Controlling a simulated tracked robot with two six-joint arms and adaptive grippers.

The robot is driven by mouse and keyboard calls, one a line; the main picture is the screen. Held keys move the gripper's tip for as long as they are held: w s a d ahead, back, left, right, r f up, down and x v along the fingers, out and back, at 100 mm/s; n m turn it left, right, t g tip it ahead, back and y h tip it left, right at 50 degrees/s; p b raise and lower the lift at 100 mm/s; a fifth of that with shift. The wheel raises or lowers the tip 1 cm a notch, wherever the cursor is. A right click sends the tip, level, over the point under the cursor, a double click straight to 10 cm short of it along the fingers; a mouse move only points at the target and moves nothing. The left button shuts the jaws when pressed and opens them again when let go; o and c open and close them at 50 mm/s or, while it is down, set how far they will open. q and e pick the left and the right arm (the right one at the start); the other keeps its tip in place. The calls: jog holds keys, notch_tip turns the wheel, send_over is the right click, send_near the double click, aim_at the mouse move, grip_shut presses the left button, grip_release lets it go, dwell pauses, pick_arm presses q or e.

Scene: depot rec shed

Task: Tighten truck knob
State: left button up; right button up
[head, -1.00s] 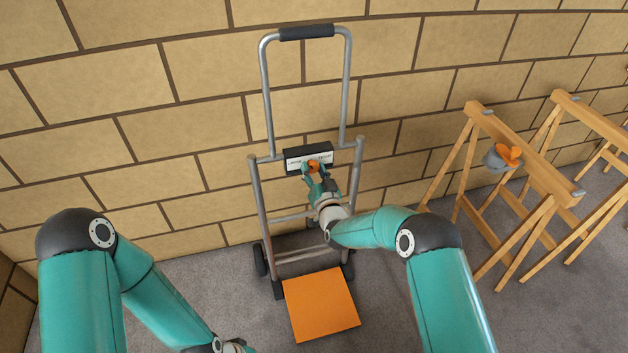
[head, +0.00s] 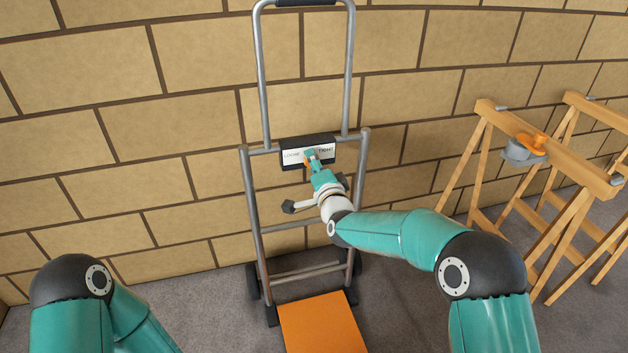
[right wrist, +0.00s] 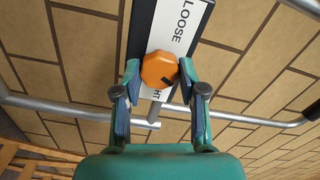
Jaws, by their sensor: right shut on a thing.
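The hand truck (head: 253,205) stands upright against the block wall, with a grey tube frame and an orange toe plate (head: 322,325). Its crossbar carries a dark panel with a white label (head: 293,155) reading LOOSE at left and TIGHT at right. The orange knob (right wrist: 158,69) sits on this label, with a dark mark on its lower right in the right wrist view, toward the TIGHT end. My right gripper (head: 312,157) is shut on the knob, one finger on each side, and mostly hides it in the head view. My left gripper is out of view.
Wooden sawhorses (head: 545,170) stand at the right. A grey and orange object (head: 523,150) rests on the nearer one. The brick wall (head: 110,150) is close behind the truck. Grey carpet (head: 215,310) left of the truck is clear.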

jog(key=shift+w+d+f+m+b, duration=0.1)
jog(key=shift+d+m+b, duration=0.05)
jog(key=shift+m+b, duration=0.85)
jog(key=shift+d+f+m+b, duration=0.1)
jog(key=shift+m+b, duration=0.7)
jog(key=shift+b, duration=0.4)
jog(key=o, duration=1.1)
jog(key=shift+o, duration=0.2)
jog(key=shift+a, duration=0.1)
jog(key=v, duration=1.2)
